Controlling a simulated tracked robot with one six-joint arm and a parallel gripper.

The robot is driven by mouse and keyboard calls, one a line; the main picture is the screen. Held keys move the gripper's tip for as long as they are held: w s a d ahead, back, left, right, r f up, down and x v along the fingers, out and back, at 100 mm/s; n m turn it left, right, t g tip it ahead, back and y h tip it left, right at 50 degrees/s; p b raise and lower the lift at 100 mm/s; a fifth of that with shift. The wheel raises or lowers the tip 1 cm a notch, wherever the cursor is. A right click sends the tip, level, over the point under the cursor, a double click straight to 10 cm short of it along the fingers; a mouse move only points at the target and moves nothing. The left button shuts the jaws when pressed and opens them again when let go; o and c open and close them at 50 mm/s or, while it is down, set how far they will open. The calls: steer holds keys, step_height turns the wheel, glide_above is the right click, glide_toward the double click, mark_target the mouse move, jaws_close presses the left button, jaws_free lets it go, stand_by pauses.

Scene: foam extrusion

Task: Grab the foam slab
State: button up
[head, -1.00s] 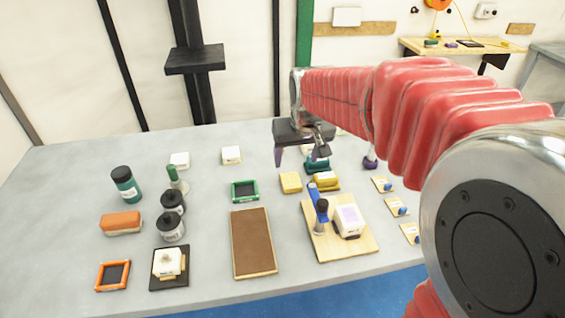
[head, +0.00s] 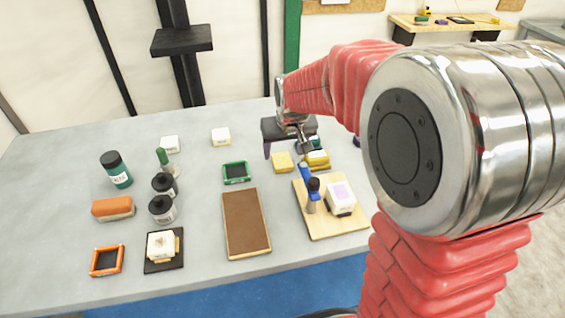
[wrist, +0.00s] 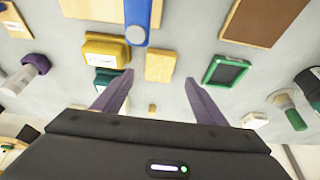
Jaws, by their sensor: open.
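A small yellow slab (head: 283,162), which looks like the foam slab, lies flat on the grey table just in front of my gripper in the head view. My gripper (head: 288,148) is open and empty, with its purple fingers spread. In the wrist view the slab (wrist: 160,66) appears between and just beyond the fingertips (wrist: 159,78). No finger visibly touches it. I cannot tell the exact height of the fingers above the table.
Left of the slab in the wrist view is a yellow stamp-like block (wrist: 106,50). A green-framed pad (wrist: 226,71) lies to the right. A wooden board (head: 335,226) holds a blue-topped item and a white block. A brown board (head: 245,222) lies in front.

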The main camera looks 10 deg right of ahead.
mark_target(282, 160)
steer(key=shift+w+f, duration=0.2)
steer(key=shift+f, duration=0.25)
steer(key=shift+f, duration=0.1)
steer(key=shift+x, duration=2.55)
steer(key=c, duration=1.1)
step_height(282, 160, up, 10)
steer(key=shift+r, duration=0.1)
